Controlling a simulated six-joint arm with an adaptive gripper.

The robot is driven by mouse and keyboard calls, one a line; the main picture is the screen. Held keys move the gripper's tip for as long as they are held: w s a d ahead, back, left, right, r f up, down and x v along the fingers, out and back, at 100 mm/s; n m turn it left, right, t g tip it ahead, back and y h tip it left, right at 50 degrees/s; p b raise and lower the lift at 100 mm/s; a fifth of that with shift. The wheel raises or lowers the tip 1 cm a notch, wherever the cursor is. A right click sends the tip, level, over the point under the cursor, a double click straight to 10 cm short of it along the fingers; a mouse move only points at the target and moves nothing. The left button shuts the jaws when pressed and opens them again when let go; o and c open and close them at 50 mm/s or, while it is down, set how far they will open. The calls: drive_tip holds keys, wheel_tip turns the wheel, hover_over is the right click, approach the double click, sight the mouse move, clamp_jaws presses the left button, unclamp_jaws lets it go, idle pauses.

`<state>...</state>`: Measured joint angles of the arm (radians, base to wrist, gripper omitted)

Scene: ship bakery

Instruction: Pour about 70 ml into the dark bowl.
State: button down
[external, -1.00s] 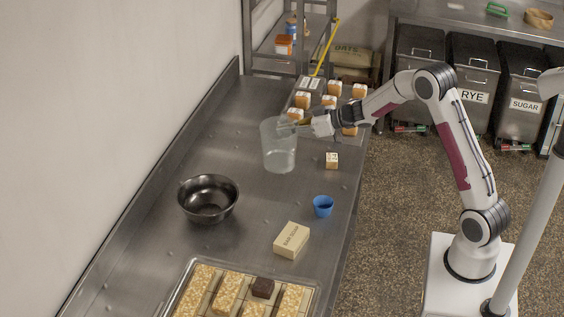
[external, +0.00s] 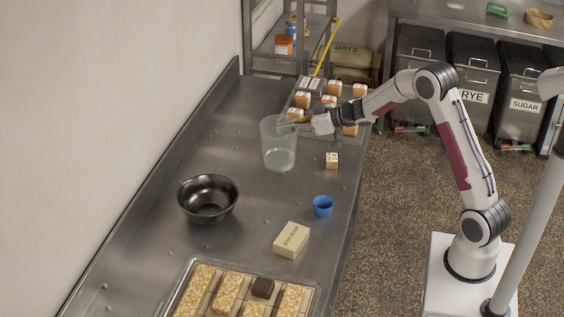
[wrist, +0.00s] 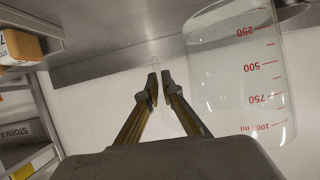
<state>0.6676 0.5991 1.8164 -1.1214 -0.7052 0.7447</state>
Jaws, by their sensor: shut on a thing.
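The dark bowl (external: 208,205) stands upright on the steel counter, left of the middle. A clear measuring jug (external: 279,150) is upright behind and to the right of it; I cannot tell whether its base touches the counter. My gripper (external: 303,121) is at the jug's right side, shut on its clear handle. In the wrist view my fingers (wrist: 161,88) close around the handle, and the jug (wrist: 235,75) shows red marks up to 1000 ml. Its liquid level is hard to make out.
A blue cup (external: 323,206), a tan box (external: 291,240) and a small cube (external: 331,160) stand on the counter to the right. A tray with pastries (external: 228,290) is at the front. Several orange-white blocks (external: 302,100) are behind the jug. The counter between jug and bowl is clear.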

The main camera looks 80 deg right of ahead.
drive_tip(key=shift+w, duration=0.1)
drive_tip(key=shift+w+f+m+h, duration=0.15)
drive_tip(key=shift+w+f, duration=0.1)
drive_tip(key=shift+w, duration=0.4)
drive_tip(key=shift+w+f+m+h, duration=0.15)
drive_tip(key=shift+w+f, duration=0.05)
drive_tip(key=shift+w, duration=0.45)
drive_tip(key=shift+w+a+f+m+h, duration=0.35)
drive_tip(key=shift+w+f+m+h, duration=0.1)
drive_tip(key=shift+w+f, duration=0.95)
drive_tip(key=shift+w+a+f+m+h, duration=0.45)
drive_tip(key=shift+w+f, duration=0.65)
drive_tip(key=shift+w, duration=0.5)
drive_tip(key=shift+w+a+f+m+h, duration=0.25)
drive_tip(key=shift+w+f+m+h, duration=0.2)
drive_tip(key=shift+w+f, duration=0.95)
drive_tip(key=shift+w+r, duration=0.1)
drive_tip(key=shift+r, duration=0.05)
drive_tip(key=shift+r, duration=0.1)
drive_tip(key=w+a+r+n+h+b, duration=0.1)
drive_tip(key=a+r+n+h, duration=0.2)
drive_tip(key=a+r+n, duration=0.2)
drive_tip(key=w+a+r+n+h+b, duration=0.1)
drive_tip(key=a+r+n+h, duration=0.2)
drive_tip(key=r, duration=0.7)
drive_tip(key=shift+a+r+n, duration=0.2)
drive_tip(key=shift+a+n, duration=0.75)
